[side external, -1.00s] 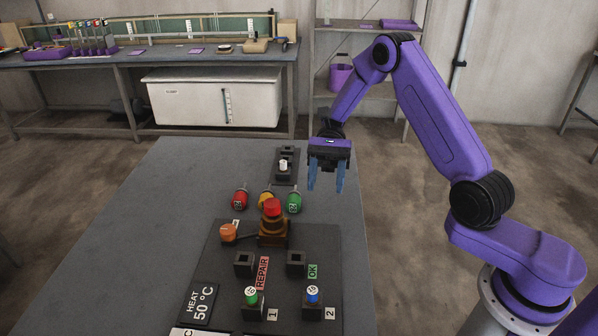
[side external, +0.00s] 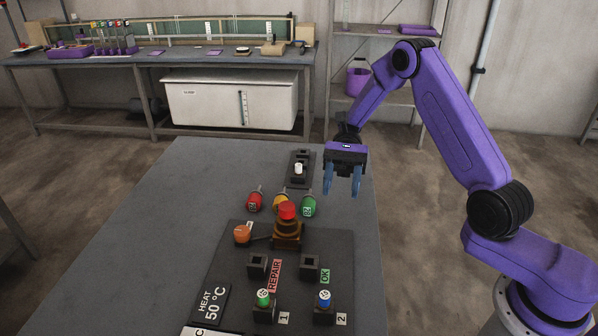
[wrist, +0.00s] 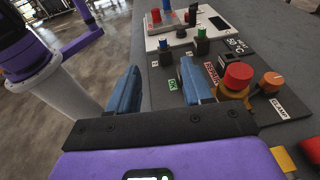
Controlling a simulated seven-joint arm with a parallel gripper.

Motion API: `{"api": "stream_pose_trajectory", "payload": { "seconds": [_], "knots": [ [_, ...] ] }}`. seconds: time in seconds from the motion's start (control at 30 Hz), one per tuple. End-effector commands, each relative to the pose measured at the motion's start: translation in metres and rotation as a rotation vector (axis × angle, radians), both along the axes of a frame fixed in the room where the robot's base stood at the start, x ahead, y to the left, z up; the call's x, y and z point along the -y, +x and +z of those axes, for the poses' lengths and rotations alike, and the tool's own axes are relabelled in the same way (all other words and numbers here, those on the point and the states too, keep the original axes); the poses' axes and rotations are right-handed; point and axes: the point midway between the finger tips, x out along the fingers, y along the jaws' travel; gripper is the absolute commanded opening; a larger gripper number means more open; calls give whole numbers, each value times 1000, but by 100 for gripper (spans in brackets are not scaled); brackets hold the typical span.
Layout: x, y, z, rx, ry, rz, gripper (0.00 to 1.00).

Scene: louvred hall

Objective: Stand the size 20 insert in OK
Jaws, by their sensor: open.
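My gripper (side external: 343,192) is open and empty, fingers down, above the table's right edge, right of the black back block. The OK socket (side external: 309,267) is a black square block with an empty-looking opening beside the green OK label (side external: 325,276). In the wrist view the OK label (wrist: 172,85) shows between my fingers.
The empty REPAIR socket (side external: 257,265) is left of OK. A red-capped brown press (side external: 287,228) and orange knob (side external: 242,234) stand behind. Red (side external: 255,202), yellow (side external: 281,196) and green (side external: 308,206) handled pieces lie beyond. A white-topped piece (side external: 298,168) stands in the back block.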

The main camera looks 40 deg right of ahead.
Motion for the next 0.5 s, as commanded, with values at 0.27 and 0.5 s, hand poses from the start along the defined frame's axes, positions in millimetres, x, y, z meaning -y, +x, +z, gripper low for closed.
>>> {"api": "stream_pose_trajectory", "payload": {
  "seconds": [0.27, 0.5],
  "knots": [
    [0, 1, -1, 5, -7, 4, 48],
    [19, 42, -32, 203, -309, 109, 48]
  ]
}}
